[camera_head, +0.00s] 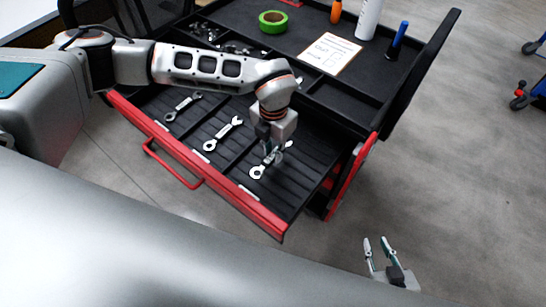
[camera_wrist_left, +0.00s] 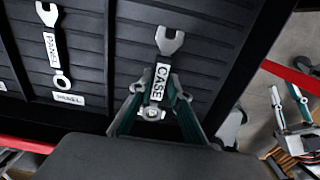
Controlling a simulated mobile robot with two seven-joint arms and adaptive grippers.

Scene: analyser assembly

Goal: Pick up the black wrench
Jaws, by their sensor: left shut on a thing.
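A wrench with silver ends and a dark handle marked CASE (camera_wrist_left: 169,42) lies in the right compartment of the open drawer. Its ring end also shows in the head view (camera_head: 257,173). My left gripper (camera_head: 271,152) reaches down over this wrench and is shut on its middle. In the left wrist view the fingers (camera_wrist_left: 158,86) stand on either side of the handle. I cannot tell whether the wrench is clear of the drawer floor. My right gripper (camera_head: 377,243) is open and empty, outside the drawer at lower right.
A second wrench, marked PANEL (camera_wrist_left: 50,47), lies in the middle compartment, and another wrench (camera_head: 182,107) lies at the left. Dividers and the red drawer front (camera_head: 215,185) bound the space. The cart top holds green tape (camera_head: 272,22), a paper sheet (camera_head: 331,54) and bottles.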

